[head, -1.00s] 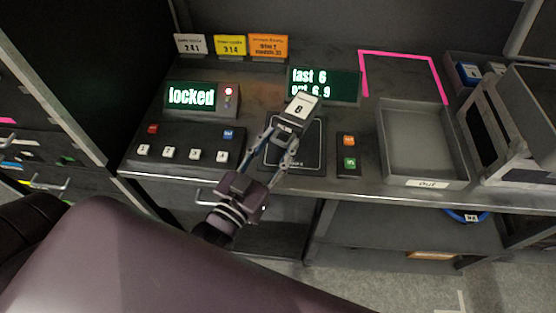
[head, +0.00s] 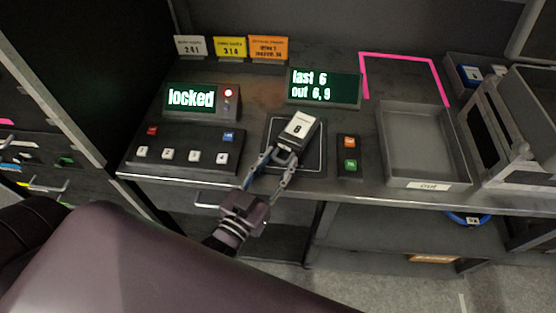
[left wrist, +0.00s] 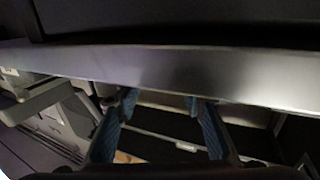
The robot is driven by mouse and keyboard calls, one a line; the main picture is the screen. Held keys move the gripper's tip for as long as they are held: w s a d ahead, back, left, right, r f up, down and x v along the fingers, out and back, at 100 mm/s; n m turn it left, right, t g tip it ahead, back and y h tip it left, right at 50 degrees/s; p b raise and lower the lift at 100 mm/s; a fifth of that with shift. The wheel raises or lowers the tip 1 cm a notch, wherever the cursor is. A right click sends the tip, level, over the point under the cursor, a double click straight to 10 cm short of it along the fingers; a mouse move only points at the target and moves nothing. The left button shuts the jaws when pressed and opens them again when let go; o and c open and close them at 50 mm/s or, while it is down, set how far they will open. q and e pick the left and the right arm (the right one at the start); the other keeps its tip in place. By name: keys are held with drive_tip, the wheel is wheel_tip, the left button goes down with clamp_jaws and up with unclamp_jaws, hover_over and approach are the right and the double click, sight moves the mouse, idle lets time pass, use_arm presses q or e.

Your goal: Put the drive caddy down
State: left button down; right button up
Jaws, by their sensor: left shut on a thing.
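The drive caddy (head: 297,128) is a grey-and-black block with a white label reading 8. It is over the dark outlined pad (head: 312,163) on the bench, turned slightly to the pad's outline. I cannot tell whether it touches the pad. My left gripper (head: 279,160) is shut on the caddy's near end, one finger on each side. In the left wrist view the two blue-padded fingers (left wrist: 165,105) stand apart with the bench edge beyond them; the caddy cannot be made out there. My right gripper is not in view.
Left of the pad are a button panel (head: 182,148) and a "locked" display (head: 190,98). Behind is a display (head: 324,87) reading "last 6, out 6,9". Right are a two-button box (head: 348,156), an empty "out" tray (head: 464,160) and a pink outline (head: 400,56).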

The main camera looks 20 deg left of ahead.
use_arm(q)
drive_tip(key=shift+f, duration=0.2)
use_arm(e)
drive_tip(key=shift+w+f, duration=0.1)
use_arm(q)
drive_tip(key=c, duration=1.6)
unclamp_jaws()
drive_tip(key=shift+f, duration=0.1)
drive_tip(key=shift+o, duration=1.7)
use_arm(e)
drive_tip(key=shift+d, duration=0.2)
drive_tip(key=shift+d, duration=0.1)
